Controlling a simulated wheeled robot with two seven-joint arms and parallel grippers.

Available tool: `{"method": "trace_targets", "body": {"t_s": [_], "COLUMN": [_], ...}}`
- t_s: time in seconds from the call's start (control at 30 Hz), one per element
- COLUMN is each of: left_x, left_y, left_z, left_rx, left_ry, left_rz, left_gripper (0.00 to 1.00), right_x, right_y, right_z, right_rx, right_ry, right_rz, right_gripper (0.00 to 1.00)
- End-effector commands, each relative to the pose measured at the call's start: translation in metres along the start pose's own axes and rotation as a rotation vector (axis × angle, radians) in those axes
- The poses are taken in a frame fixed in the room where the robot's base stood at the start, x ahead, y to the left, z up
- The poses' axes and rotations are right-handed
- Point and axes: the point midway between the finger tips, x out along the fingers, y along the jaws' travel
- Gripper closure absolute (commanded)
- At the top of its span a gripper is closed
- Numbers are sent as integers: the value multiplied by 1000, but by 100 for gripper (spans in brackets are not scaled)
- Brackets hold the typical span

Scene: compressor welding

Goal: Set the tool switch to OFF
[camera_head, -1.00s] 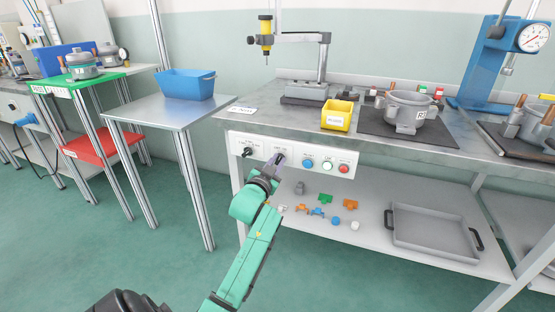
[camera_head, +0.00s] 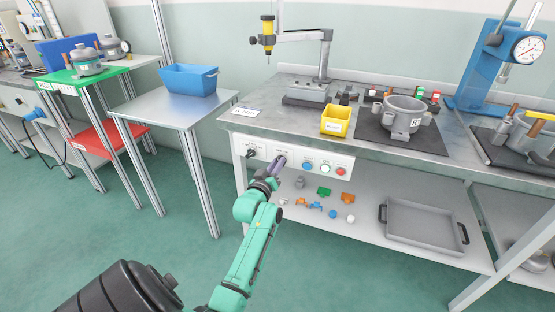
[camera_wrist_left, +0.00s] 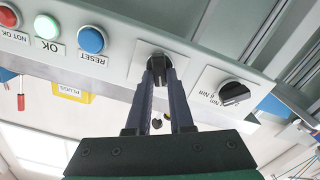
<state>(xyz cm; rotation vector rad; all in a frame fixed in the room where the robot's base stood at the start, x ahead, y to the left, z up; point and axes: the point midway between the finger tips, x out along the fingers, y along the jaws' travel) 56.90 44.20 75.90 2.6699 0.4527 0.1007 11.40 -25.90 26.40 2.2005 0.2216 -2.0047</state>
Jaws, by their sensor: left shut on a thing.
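The tool switch is a black rotary knob (camera_wrist_left: 158,62) on a white plate on the pale control panel (camera_head: 262,144). In the left wrist view, upside down, the two fingers of my left gripper (camera_wrist_left: 161,76) are shut on the knob from both sides. In the head view my left gripper (camera_head: 276,166) reaches the panel between the other black knob (camera_head: 250,153) and the blue button. It covers the switch there. The switch's own marks are hidden, so I cannot read its position. My right gripper is not in view.
The blue RESET button (camera_wrist_left: 92,40), green OK button (camera_wrist_left: 47,26) and red NOT OK button (camera_wrist_left: 8,17) sit beside the switch. The other knob (camera_wrist_left: 234,93) is close on the opposite side. A lower shelf (camera_head: 362,222) with small parts lies below.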

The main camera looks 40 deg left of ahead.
Motion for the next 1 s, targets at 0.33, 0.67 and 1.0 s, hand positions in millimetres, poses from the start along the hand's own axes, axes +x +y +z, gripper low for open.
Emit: {"method": "trace_targets", "body": {"t_s": [0.33,0.67,1.0], "left_x": [0,0,0], "left_y": [-1,-2,-1], "left_z": [1,2,1], "left_rx": [-96,-104,-102], "left_ry": [-3,-4,-2], "left_rz": [-1,-1,0], "left_gripper": [100,100,50], "right_x": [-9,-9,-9], "right_y": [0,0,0], "right_z": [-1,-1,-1], "right_rx": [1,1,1], "right_ry": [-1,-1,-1], "right_rz": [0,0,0], "right_gripper": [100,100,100]}}
